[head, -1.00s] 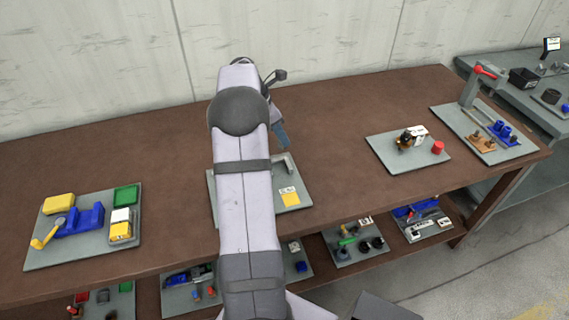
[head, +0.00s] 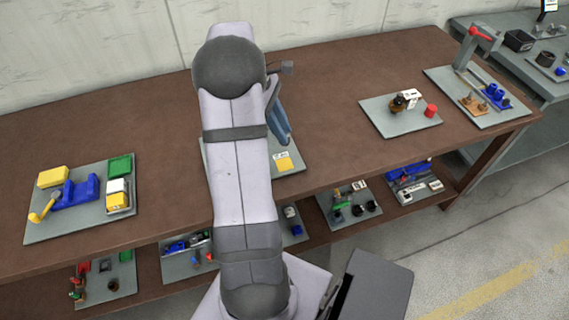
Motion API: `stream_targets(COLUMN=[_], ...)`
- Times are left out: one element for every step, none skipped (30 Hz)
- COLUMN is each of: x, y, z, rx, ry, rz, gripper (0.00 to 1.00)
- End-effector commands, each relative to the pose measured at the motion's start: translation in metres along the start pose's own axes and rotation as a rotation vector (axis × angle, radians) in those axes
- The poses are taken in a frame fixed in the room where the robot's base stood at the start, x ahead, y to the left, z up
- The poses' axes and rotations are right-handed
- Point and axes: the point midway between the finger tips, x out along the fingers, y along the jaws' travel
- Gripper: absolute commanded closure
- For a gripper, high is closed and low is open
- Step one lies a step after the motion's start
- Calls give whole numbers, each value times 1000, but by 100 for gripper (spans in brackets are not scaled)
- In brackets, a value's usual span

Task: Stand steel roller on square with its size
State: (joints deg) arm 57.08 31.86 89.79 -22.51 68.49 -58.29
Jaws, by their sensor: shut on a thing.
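My arm crosses the middle of the head view and covers much of the central grey board (head: 294,167). A yellow square (head: 284,164) with a small white label (head: 281,155) shows at the right of that board. My gripper (head: 281,124) shows only in part, as blue-grey pieces right of the arm, over or just above the board. Its fingertips are hard to make out. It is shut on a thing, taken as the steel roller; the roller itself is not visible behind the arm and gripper.
A board (head: 80,205) with a blue vice and coloured blocks lies at the left. Boards with small parts (head: 400,118) and a red-handled press (head: 476,97) stand at the right. The brown tabletop (head: 330,140) is clear between them. Several kits sit on the lower shelf.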

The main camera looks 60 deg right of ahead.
Motion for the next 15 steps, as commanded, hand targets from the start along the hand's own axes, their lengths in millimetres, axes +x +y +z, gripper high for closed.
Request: stream_targets(x=[0,0,0,0,0,1,2,4,8,12,16,21,25,30,36], y=[0,0,0,0,0,0,0,0,-1,-1,-1,-1,-2,-1,-1], z=[1,1,0,0,0,0,0,-1,-2,-4,-5,-8,-10,-12,-14], rx=[20,29,37,40,42,43,43,42,41,41,41,40,39,39,39], ry=[-1,-1,-1,-1,-1,-1,-1,-2,-2,-2,-3,-2,-2,-3,-3], rz=[-10,-13,-16,-17,-18,-19,-20,-20,-21,-21,-23,-22,-23,-22,-22], gripper=[100,100,100,100,100,100,100,100,100,100,100,100,100,100,100])
